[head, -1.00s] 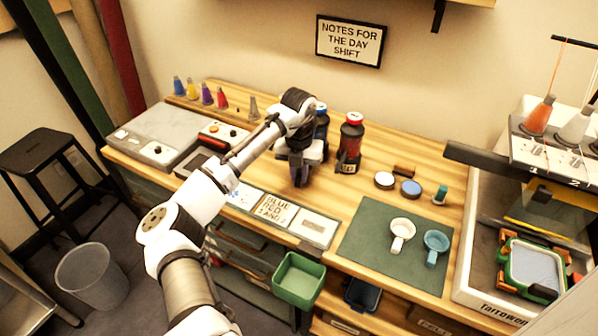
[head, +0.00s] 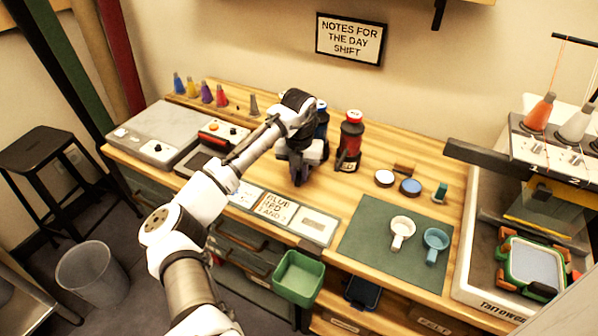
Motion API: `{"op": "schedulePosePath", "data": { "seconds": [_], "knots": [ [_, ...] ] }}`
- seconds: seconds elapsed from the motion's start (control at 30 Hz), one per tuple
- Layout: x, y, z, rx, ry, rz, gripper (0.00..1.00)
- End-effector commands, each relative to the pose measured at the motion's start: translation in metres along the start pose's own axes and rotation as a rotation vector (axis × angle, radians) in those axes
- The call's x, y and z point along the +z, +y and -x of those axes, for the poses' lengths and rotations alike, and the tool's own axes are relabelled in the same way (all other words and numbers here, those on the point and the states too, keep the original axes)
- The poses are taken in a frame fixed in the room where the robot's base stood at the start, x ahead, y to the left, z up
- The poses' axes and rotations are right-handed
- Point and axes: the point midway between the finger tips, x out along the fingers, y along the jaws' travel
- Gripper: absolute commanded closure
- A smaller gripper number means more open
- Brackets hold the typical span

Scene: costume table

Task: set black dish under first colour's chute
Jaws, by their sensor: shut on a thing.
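My gripper (head: 301,172) points down at the middle of the bench, just in front of the blue dispenser (head: 321,122). It is shut on a small dark thing at its fingertips, which looks like the black dish, though its outline is mostly hidden by the dark fingers. The arm and wrist cover most of the blue dispenser, including its chute, so I cannot tell whether the dish is under it. The red dispenser (head: 351,136) stands upright to the right, with a dark chute low on its front. A note card (head: 276,207) on the front edge reads blue, red, 1 and 2.
A green mat (head: 375,250) carries a cream cup (head: 401,230) and a blue cup (head: 436,241). Two round lids (head: 384,178) lie behind it. A grey scale-like device (head: 157,133) sits left. A green bin (head: 298,279) hangs at the front edge.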

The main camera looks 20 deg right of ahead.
Motion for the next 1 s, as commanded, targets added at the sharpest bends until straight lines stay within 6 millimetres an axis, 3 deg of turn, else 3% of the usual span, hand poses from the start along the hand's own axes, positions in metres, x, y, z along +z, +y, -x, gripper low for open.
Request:
{"op": "schedulePosePath", "data": {
  "seconds": [0.73, 0.77, 0.8, 0.93, 1.0],
  "knots": [
    [0.0001, -0.0001, -0.0073, 0.0, 0.0, 0.0, 1.0],
    [0.0001, 0.0, -0.007, 0.0, 0.0, 0.0, 0.82],
    [0.0001, 0.0, -0.0068, 0.0, 0.0, 0.0, 0.77],
    [0.0001, 0.0, -0.0068, 0.0, 0.0, 0.0, 0.6],
    [0.0001, 0.0, -0.0068, 0.0, 0.0, 0.0, 0.59]
  ]
}}
